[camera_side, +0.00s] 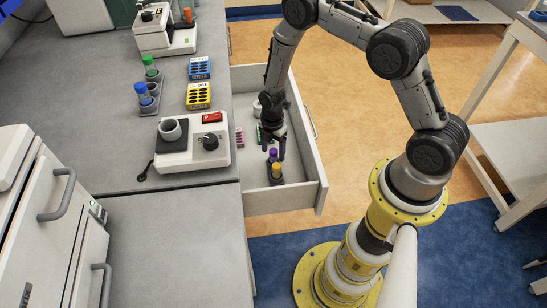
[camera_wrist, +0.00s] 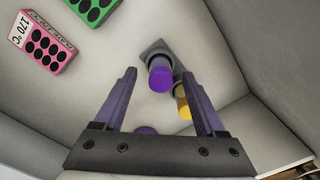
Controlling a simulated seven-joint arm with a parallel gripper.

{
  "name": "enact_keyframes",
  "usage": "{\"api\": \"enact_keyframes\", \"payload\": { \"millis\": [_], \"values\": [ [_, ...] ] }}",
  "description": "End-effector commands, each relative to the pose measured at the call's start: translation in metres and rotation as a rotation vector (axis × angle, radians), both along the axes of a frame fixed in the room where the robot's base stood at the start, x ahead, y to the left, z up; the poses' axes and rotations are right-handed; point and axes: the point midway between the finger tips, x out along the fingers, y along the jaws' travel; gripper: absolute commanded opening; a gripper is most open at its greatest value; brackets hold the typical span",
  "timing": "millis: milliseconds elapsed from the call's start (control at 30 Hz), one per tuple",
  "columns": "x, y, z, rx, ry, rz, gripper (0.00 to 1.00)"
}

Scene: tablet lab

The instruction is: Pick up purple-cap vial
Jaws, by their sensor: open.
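The purple-cap vial (camera_wrist: 161,79) stands in a small grey rack (camera_wrist: 155,47) inside the open drawer; its cap also shows in the side view (camera_side: 272,153). A yellow-cap vial (camera_wrist: 182,101) is close beside it, also visible in the side view (camera_side: 277,168). Another purple round top (camera_wrist: 146,130) is mostly hidden behind my gripper's bar in the wrist view. My gripper (camera_wrist: 159,73) is open and points down into the drawer. In the wrist view the purple cap appears between the two fingers, with no contact visible; the yellow cap is near the right finger.
The drawer (camera_side: 321,187) has raised walls close around my gripper. A pink rack (camera_wrist: 47,41) and a green rack (camera_wrist: 93,8) lie in it. On the bench (camera_side: 80,95) are a stirrer-like device (camera_side: 192,150), a yellow rack (camera_side: 198,96) and a blue rack (camera_side: 199,68).

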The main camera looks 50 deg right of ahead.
Motion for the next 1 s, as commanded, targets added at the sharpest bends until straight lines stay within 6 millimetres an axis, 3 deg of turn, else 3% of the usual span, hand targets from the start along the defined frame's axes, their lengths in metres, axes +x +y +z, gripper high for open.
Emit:
{"api": "enact_keyframes", "payload": {
  "millis": [100,367,800,1000],
  "values": [
    [-0.0011,-0.0002,-0.0117,0.000,0.002,-0.001,0.73],
    [-0.0004,-0.0004,-0.0137,0.000,0.000,-0.001,0.73],
    [-0.0007,-0.0003,-0.0135,0.000,0.001,-0.001,0.00],
    [-0.0007,-0.0003,-0.0134,0.000,0.001,-0.001,0.00]
  ]
}}
